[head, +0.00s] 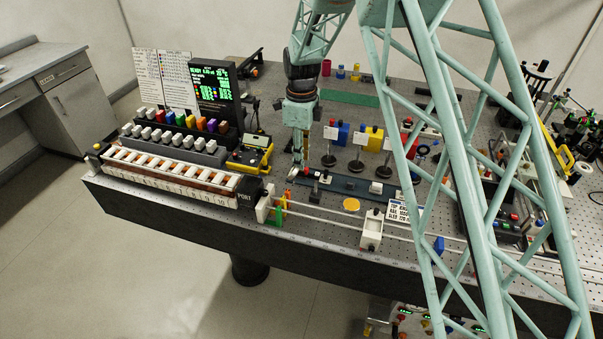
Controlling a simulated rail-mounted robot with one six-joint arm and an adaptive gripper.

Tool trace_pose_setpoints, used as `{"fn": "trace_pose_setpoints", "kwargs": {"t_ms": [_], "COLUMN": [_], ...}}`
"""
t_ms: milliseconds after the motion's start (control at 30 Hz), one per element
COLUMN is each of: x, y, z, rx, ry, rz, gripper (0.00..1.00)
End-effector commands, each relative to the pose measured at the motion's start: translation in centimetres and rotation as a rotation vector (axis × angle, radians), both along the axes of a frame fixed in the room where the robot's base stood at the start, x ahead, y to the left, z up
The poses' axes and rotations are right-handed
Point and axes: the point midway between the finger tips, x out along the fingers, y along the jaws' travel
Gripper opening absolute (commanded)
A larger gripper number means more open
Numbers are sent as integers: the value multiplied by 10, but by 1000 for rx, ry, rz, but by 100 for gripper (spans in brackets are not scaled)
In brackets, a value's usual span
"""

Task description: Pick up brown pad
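I cannot single out a brown pad with certainty. Orange-brown surfaces also show inside the long white slotted tray (170,172) at the left front, too small to tell apart. My gripper (298,172) points down over the middle of the bench, left of and behind the disc and apart from it. Its fingertips are small against the dark plate, and I cannot tell whether they are open or hold anything.
A black display (215,88) and rows of coloured blocks stand at the left. Several small stands with white cards (360,140) are right of my gripper. A white block (371,230) sits on the front rail. A green strip (350,99) lies behind. My arm's lattice hides part of the right.

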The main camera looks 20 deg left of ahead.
Motion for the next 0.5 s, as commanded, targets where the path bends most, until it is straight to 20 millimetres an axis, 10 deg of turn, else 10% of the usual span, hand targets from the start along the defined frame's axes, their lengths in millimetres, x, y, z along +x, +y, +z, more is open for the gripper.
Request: {"fn": "trace_pose_setpoints", "kwargs": {"t_ms": [500], "x": [-1], "y": [0], "z": [-16], "rx": [0], "ry": [1], "rz": [0], "gripper": [24]}}
